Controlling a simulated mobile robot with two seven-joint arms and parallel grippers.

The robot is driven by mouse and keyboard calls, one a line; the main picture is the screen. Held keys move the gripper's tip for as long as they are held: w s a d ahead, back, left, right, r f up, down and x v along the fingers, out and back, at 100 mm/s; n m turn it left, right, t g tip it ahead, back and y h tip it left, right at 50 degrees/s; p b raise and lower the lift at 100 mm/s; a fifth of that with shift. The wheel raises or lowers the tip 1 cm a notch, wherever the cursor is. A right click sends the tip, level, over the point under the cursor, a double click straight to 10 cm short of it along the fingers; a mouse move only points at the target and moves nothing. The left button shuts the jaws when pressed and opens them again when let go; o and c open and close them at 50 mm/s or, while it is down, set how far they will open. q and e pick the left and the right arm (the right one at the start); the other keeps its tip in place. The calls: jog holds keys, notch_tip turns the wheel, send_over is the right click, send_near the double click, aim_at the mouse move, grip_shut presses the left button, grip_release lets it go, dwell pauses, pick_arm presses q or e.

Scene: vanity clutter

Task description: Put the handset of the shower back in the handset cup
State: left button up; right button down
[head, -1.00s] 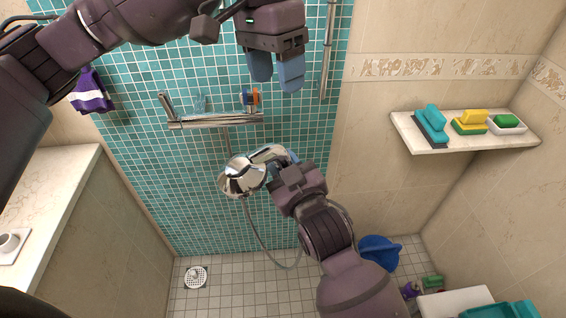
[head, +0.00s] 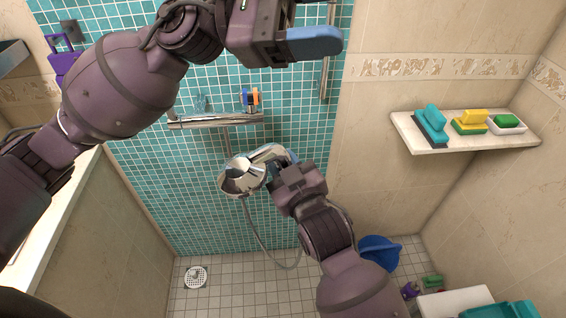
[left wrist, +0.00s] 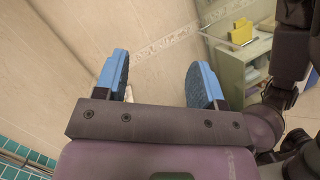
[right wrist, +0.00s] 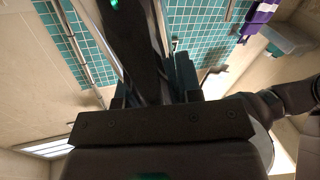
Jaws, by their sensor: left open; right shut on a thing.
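The chrome shower handset (head: 243,174) is in the middle of the head view, in front of the teal tiled wall, its round head to the left. My right gripper (head: 286,163) is shut on its handle at the right end. In the right wrist view the handset (right wrist: 150,45) runs up from the jaws, dark and close. My left gripper (head: 312,42) is up at the top of the head view, open and empty. In the left wrist view its two blue fingers (left wrist: 160,82) stand wide apart. I cannot make out the handset cup; my left arm covers part of the upper wall.
A chrome mixer bar (head: 220,120) with small items runs along the wall behind the handset. A vertical chrome rail (head: 326,70) is right of it. A shelf (head: 450,143) with sponges juts from the right wall. A blue bucket (head: 378,253) stands on the floor.

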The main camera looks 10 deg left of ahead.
pick_arm(q)
jog(key=w+a+f+n+t+h, duration=0.1)
jog(key=w+a+n+t, duration=0.25)
jog(key=n+t, duration=0.55)
jog(key=w+a+f+n+t, duration=0.1)
jog(key=w+a+n+t, duration=0.4)
jog(key=n, duration=0.7)
jog(key=w+a+f+n+t+y, duration=0.1)
jog(key=a+f+n+t+y, duration=0.4)
jog(key=f+n, duration=0.55)
jog(key=a+f+n+t+y, duration=0.3)
jog(key=f+n+y, duration=0.4)
jog(key=f+n, duration=0.3)
jog(key=s+a+f+n+g+y, duration=0.1)
jog(key=s+a+f+n+y, duration=0.2)
jog(key=f+n, duration=0.35)
jog(key=s+a+f+n+g+y, duration=0.2)
jog(key=a+f+n+y, duration=0.15)
jog(key=f, duration=0.65)
jog(key=s+a+f+n+g+y, duration=0.2)
jog(key=s+f+n+g, duration=0.3)
jog(key=s+f+n, duration=0.5)
jog(key=s+f+y, duration=0.1)
jog(key=s+f, duration=0.4)
jog(key=f, duration=0.1)
jog(key=shift+a, duration=0.3)
